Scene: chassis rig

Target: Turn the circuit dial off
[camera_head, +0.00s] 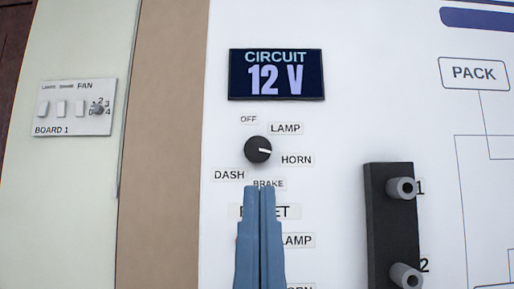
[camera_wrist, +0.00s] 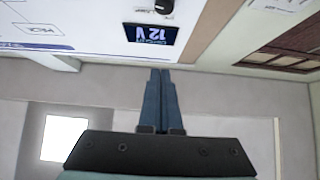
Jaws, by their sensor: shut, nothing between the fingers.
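The circuit dial (camera_head: 258,150) is a round black knob on the white panel. Its white pointer line points right, toward the HORN label (camera_head: 296,160). Labels OFF (camera_head: 248,119), LAMP, HORN, BRAKE and DASH surround it. The display (camera_head: 276,75) above it reads CIRCUIT 12 V. My gripper (camera_head: 260,188) has blue fingers, closed together and empty. In the head view its tips appear just below the dial, over the BRAKE label. In the wrist view, my gripper (camera_wrist: 161,71) appears below the display (camera_wrist: 150,34), and the dial (camera_wrist: 164,6) is at the top edge, apart from the fingers.
A black block with grey posts (camera_head: 390,215) labelled 1 and 2 sticks out at right. A small FAN board (camera_head: 74,108) with switches and a knob is on the left wall. My fingers partly cover lower labels. The panel left of the dial is clear.

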